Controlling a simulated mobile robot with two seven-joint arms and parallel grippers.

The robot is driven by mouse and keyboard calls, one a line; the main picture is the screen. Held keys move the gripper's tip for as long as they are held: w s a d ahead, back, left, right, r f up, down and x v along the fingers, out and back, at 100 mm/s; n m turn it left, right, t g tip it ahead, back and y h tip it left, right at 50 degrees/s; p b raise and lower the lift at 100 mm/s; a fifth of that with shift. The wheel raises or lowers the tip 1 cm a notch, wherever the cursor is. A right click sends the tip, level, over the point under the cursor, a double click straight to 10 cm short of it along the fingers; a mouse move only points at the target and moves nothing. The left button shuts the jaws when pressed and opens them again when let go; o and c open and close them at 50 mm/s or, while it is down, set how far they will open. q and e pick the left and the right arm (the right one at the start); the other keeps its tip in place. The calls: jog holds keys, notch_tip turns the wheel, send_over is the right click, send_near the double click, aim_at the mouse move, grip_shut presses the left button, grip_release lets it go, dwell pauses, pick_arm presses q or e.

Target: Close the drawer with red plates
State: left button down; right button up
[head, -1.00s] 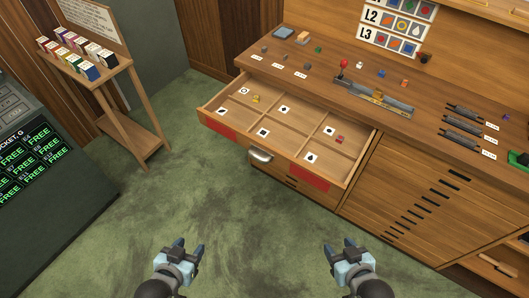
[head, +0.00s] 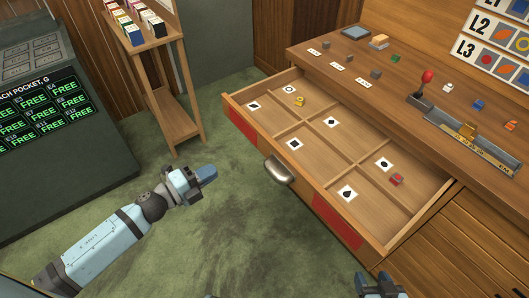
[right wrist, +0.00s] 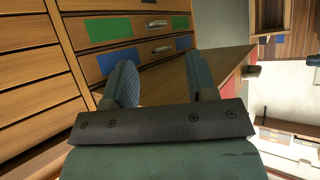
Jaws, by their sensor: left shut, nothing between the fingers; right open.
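The drawer (head: 305,199) with red plates is pulled out of the wooden cabinet. Its front bears two red plates (head: 243,128) and a metal handle (head: 279,171) between them. Inside are compartments with symbol cards, a small yellow piece (head: 299,101) and a small red piece (head: 396,180). My left gripper (head: 205,175) is shut and empty, left of the drawer front and apart from it. My right gripper (head: 382,284) is open at the bottom edge of the head view, in front of the drawer's right end. Its two fingers (right wrist: 162,88) show spread in the right wrist view.
A wooden stand (head: 158,75) and a dark display panel (head: 52,105) are at the left. Green floor is free before the drawer. The right wrist view shows drawers with green (right wrist: 106,29) and blue plates.

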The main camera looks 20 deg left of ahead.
pick_arm(q)
send_near(260, 144)
jog(key=shift+m, duration=0.3)
jog(key=x, duration=0.7)
jog(key=shift+w+d+f+p, duration=0.1)
jog(key=shift+w+p, duration=0.15)
jog(key=shift+p, duration=0.1)
pick_arm(e)
jog(key=shift+s, duration=0.2)
